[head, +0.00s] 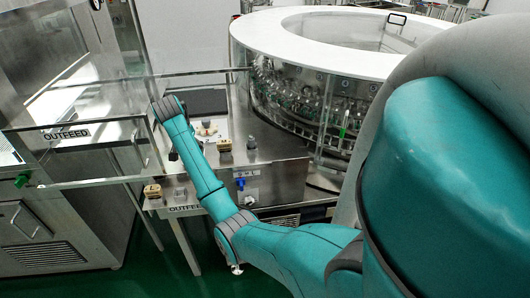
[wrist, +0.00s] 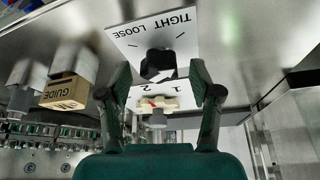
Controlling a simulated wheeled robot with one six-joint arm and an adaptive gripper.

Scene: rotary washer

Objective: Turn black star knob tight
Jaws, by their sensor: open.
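The black star knob (wrist: 158,63) shows in the wrist view on a white plate (wrist: 182,22) marked TIGHT and LOOSE, which appears upside down. My gripper (wrist: 160,70) is open, with one dark finger on each side of the knob in the picture. I cannot tell how far the fingertips are from it or whether they touch. The knob's star outline is hard to make out in the dark. In the head view I cannot make out the knob, and my teal arm covers part of the panel.
A beige selector (wrist: 158,104) with a red mark sits beside numbers 1 and 2. A GUIDE block (wrist: 65,92) sits on a grey post. The round washer (head: 300,100) stands behind, and a clear guard (head: 95,155) stands left. A blue valve (head: 240,183) is on the front panel.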

